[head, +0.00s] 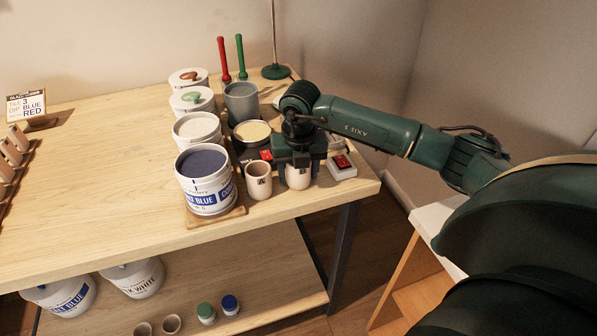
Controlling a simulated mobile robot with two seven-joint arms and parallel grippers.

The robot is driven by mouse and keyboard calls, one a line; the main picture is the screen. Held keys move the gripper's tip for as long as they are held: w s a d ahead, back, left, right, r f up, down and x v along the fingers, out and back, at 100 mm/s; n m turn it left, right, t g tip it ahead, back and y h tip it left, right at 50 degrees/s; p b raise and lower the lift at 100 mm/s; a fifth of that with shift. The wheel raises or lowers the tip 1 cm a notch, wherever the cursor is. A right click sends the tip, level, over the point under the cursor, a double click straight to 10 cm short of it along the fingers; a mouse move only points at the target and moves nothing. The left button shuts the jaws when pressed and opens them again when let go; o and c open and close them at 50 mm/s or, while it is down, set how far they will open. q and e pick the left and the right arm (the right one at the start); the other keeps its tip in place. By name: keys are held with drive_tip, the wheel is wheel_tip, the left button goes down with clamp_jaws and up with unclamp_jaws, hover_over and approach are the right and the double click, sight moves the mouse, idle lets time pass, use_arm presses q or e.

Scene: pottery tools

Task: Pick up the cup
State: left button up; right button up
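Two small pale cups stand at the front right of the wooden table. One cup (259,182) is fully clear, just left of my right gripper. The other cup (298,179) is directly below or between the fingers of my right gripper (297,166), and its upper part is hidden. The dark green gripper comes in from the right and points down at the table. I cannot tell whether its fingers touch that cup or are closed on it. My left gripper is not in view.
A large blue glaze bucket (206,203) stands left of the cups, with several white buckets behind it. A grey container (241,101) and a pale-filled pan (252,131) stand behind the gripper. A small white device (342,168) sits to its right. The table's left middle is clear.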

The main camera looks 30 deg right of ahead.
drive_tip(key=c, duration=0.6)
drive_tip(key=shift+r, duration=0.1)
